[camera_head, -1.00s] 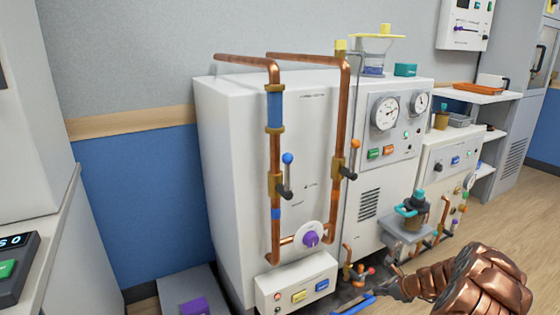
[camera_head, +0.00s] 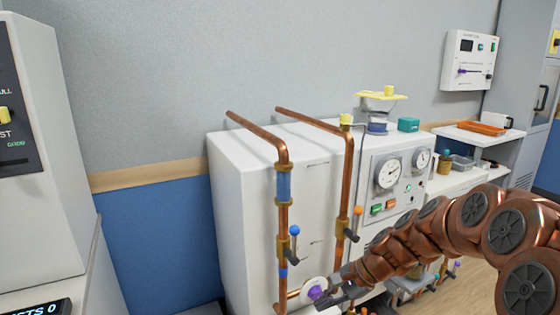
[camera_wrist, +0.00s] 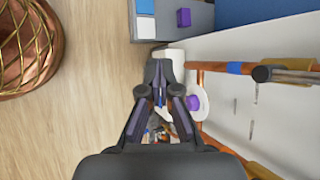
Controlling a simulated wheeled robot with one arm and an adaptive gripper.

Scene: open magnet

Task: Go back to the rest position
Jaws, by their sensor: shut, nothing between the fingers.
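My gripper (camera_head: 340,292) is at the end of my copper-coloured arm, low in front of the white machine (camera_head: 240,165) in the head view. In the wrist view my gripper (camera_wrist: 160,92) has its dark fingers shut with nothing between them. The purple knob (camera_head: 316,292) on a white round plate is just left of the gripper in the head view. It also shows right of the fingers in the wrist view (camera_wrist: 192,103). I cannot tell whether the gripper touches anything there. The lower front of the machine is partly hidden or out of frame.
Copper pipes (camera_head: 283,215) stand out from the machine front, with a blue-tipped valve lever (camera_head: 294,231) and an orange-tipped one (camera_head: 358,211). Pressure gauges (camera_head: 389,174) sit to the right. Wooden floor (camera_wrist: 75,110) is clear left of the gripper in the wrist view.

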